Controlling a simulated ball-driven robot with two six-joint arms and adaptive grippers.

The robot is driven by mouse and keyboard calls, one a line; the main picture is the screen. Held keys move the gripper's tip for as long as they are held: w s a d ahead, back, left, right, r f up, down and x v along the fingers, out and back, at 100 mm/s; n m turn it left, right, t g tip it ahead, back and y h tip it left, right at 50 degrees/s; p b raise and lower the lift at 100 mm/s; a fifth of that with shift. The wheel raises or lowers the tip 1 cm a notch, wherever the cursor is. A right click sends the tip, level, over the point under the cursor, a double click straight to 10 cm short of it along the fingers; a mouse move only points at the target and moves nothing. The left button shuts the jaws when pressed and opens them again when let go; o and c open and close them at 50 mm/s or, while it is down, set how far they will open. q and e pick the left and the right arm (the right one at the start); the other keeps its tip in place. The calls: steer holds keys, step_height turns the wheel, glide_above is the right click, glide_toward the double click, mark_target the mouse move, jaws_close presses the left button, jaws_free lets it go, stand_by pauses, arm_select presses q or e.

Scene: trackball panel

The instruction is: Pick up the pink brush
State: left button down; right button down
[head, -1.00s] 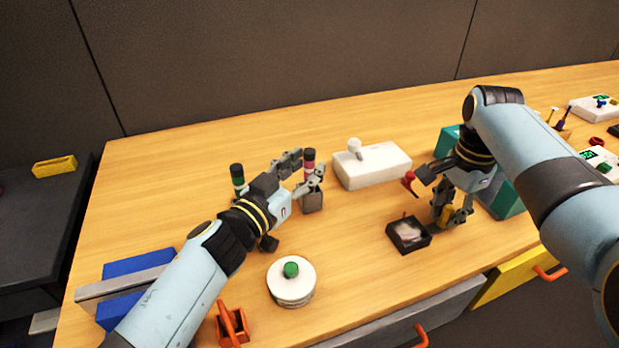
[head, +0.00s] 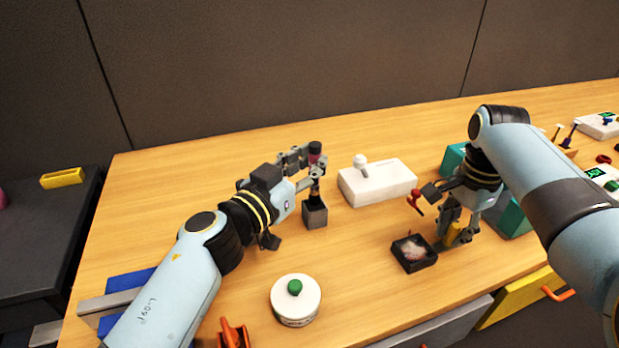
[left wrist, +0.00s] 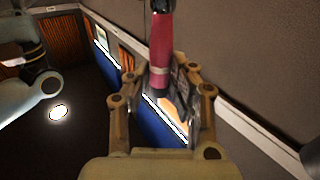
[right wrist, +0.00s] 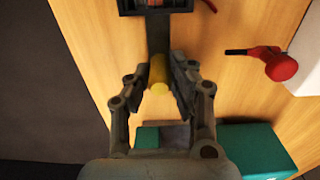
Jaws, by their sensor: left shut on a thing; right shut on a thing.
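The pink brush (head: 314,158) has a dark cap and stands upright in my left gripper (head: 312,184). In the left wrist view the pink handle (left wrist: 161,50) rises from between the shut fingers (left wrist: 163,95). Its dark lower end is just over or in the mouth of a small grey holder (head: 315,214); I cannot tell if it is clear. My right gripper (head: 455,225) is shut on a yellow grip (right wrist: 158,72), which joins a dark bar to a black tray (head: 410,266) with pale contents.
A white box with a knob (head: 377,184) stands behind, between the arms. A round white container with green knob (head: 296,305) is in front. A red-handled piece (right wrist: 281,68) and teal blocks (right wrist: 255,150) are near my right gripper.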

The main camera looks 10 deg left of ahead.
arm_select(q)
steer(key=shift+r, duration=0.75)
steer(key=shift+s+a+r, duration=0.1)
steer(key=shift+s+r, duration=0.1)
steer(key=shift+r, duration=0.15)
steer(key=v, duration=1.7)
steer(key=shift+s, duration=0.25)
steer(key=shift+a, duration=0.1)
arm_select(e)
steer(key=c, duration=1.1)
jaws_free()
step_height(320, 180, up, 12)
steer(key=shift+o, duration=0.3)
